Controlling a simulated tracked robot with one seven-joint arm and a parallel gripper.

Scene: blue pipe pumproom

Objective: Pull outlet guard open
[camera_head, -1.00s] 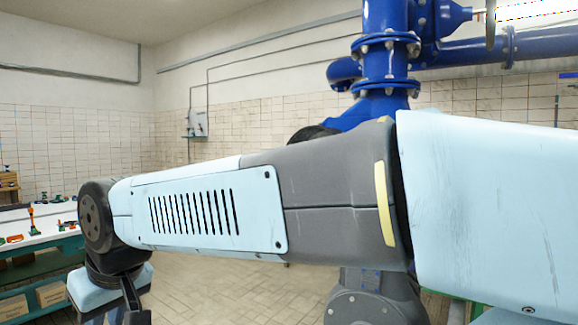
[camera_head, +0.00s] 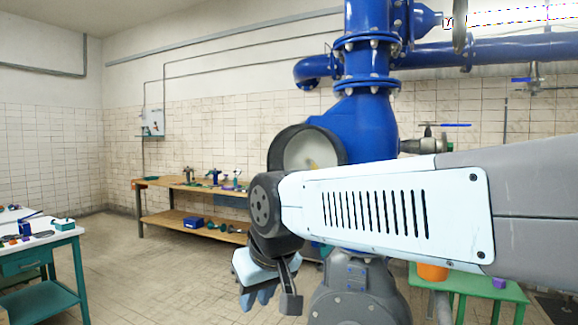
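A wide round dark-rimmed opening (camera_head: 308,150) with a pale inside sits on the left side of the blue pump pipe (camera_head: 368,115). It may be the outlet with its guard, but I cannot make out a separate guard or whether one is open. My arm crosses in front of the pump, and its joint covers the area below the opening. My gripper (camera_head: 272,298) hangs below that joint at the bottom middle, apart from the opening in the picture. Its fingertips are partly hidden, so I cannot tell its opening. I see nothing held in it.
A wooden workbench (camera_head: 160,184) with several small tools stands along the back wall. A teal table (camera_head: 55,243) is at the left edge. A green table (camera_head: 470,288) with an orange bucket (camera_head: 432,271) is at the lower right. Tiled floor is clear between the benches.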

